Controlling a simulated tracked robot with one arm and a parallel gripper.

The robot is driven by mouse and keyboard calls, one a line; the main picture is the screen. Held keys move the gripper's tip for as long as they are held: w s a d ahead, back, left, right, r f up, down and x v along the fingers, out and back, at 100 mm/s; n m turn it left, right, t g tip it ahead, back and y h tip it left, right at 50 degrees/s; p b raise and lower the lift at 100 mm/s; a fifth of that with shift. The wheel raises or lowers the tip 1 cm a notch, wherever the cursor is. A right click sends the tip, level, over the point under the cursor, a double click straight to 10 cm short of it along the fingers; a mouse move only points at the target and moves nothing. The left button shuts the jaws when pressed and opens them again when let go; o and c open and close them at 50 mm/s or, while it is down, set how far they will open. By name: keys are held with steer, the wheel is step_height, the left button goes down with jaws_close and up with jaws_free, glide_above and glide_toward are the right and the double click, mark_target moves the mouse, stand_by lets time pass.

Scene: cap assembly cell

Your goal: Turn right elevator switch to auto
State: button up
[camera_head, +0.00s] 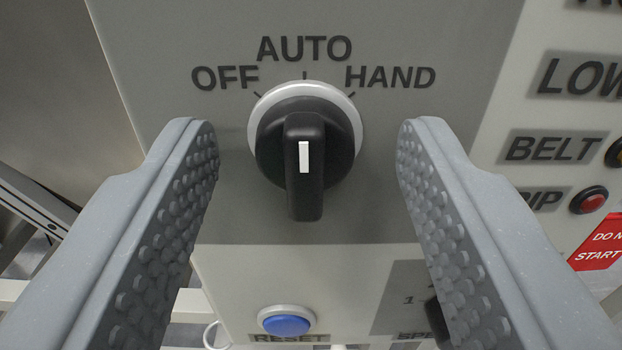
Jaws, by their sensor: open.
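The black rotary switch (305,155) with a white ring sits on a grey plate in the upper middle of the view. The plate is lettered OFF at left, AUTO at top and HAND at right. The knob's white pointer mark stands upright and lines up with the AUTO tick. My gripper (308,145) is open, with one grey studded finger on the left and one on the right of the knob. Gaps show between both fingers and the knob.
A blue RESET button (286,324) lies below the switch. Another black knob (437,318) is partly hidden behind the right finger. A red button (589,200) and a red sign (600,243) are at the right. White framework shows at the lower left.

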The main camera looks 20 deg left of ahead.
steer(key=shift+s, duration=0.1)
steer(key=p+v, duration=0.2)
steer(key=v, duration=1.1)
steer(key=shift+s, duration=0.25)
steer(key=shift+d, duration=0.15)
step_height(320, 180, up, 34)
steer(key=d+m+h+p, duration=0.2)
steer(key=h, duration=0.5)
steer(key=s+a+r+g, duration=0.1)
steer(key=s+a+r, duration=0.2)
steer(key=s+r, duration=0.9)
steer(key=s+a+r+m+y, duration=0.1)
steer(key=s+a+r, duration=0.2)
steer(key=s+r, duration=1)
steer(key=shift+s+a+m+g+p, duration=0.25)
steer(key=shift+s+m+g+p, duration=0.05)
steer(key=shift+s+g+p, duration=0.15)
